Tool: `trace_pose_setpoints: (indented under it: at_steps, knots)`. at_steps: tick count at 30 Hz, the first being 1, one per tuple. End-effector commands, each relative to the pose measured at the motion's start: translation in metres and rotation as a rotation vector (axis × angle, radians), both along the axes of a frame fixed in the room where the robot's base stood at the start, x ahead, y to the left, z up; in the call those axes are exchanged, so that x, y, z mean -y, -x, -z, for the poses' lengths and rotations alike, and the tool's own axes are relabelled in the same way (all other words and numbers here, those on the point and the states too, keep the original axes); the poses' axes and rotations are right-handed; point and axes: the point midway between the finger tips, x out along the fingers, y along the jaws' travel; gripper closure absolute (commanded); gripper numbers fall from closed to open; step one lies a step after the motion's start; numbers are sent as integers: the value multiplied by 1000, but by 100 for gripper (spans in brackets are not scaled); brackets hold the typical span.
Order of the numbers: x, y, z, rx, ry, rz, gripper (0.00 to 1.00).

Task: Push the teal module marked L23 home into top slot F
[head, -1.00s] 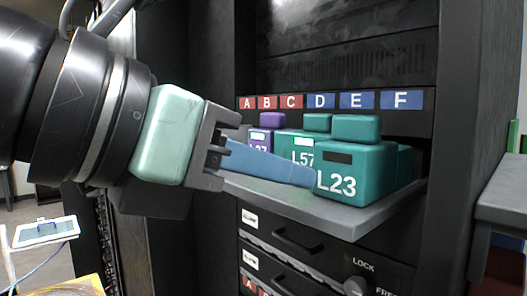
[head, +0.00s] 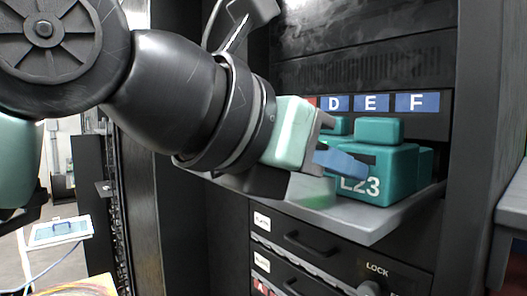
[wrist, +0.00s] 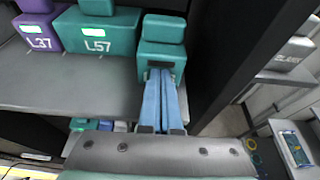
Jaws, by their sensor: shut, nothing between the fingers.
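The teal module L23 (head: 383,178) sits at the right end of the grey shelf, below the label F (head: 416,102). It also shows in the wrist view (wrist: 161,50). My gripper (head: 352,168) is shut with its blue fingers together and empty. In the wrist view the fingertips (wrist: 163,76) are at the front face of L23 and cover its marking; contact looks likely but I cannot be sure. L23 stands upright. The slot behind it is hidden.
A dark rack wall (wrist: 222,50) is close on the right. Drawers (head: 305,243) lie below.

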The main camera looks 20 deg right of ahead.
Motion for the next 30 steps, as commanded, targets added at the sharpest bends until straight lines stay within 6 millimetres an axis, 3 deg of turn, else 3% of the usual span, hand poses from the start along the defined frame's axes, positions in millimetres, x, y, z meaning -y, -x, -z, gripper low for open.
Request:
trace_pose_setpoints:
  at_steps: [30]
  knots:
    - [57,-21,0,1,0,0,100]
